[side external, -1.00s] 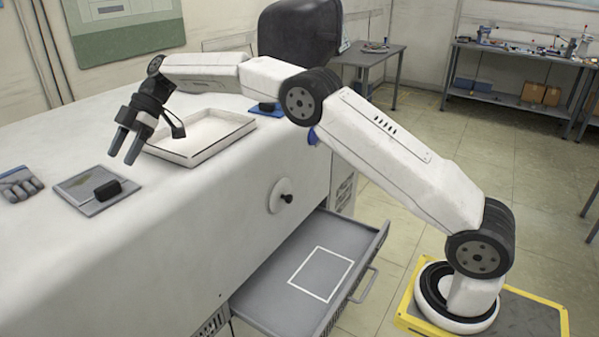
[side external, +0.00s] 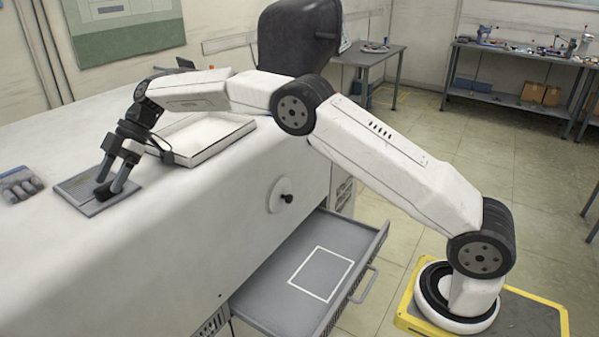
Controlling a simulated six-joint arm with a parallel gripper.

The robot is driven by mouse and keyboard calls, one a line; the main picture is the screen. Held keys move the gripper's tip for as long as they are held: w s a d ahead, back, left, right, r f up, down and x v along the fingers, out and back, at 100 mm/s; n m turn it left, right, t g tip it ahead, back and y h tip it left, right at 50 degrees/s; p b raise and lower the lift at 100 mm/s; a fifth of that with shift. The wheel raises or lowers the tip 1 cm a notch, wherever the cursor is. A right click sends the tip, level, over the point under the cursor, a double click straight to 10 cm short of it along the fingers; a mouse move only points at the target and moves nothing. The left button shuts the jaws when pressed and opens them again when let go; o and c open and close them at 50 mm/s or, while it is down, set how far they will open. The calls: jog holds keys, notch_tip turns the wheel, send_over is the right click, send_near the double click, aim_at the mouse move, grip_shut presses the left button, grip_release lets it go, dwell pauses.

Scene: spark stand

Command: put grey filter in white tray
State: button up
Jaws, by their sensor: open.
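A small dark grey block (side external: 104,196), which looks like the grey filter, lies on a flat grey plate (side external: 72,190) on the white bench. My gripper (side external: 109,184) is open and low over the plate, its fingertips at the dark block and partly hiding it. I cannot tell whether the fingers touch it. The white tray (side external: 224,139) is a shallow box behind and to the right of my gripper. My arm hides part of its far side, and the part of its floor in view looks empty.
An open grey drawer (side external: 265,290) with a white square outline juts from the bench front, below a round knob (side external: 286,198). The bench front area (side external: 130,265) is clear.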

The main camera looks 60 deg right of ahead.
jog(key=shift+x, duration=1.05)
jog(key=shift+c, duration=0.2)
grip_shut()
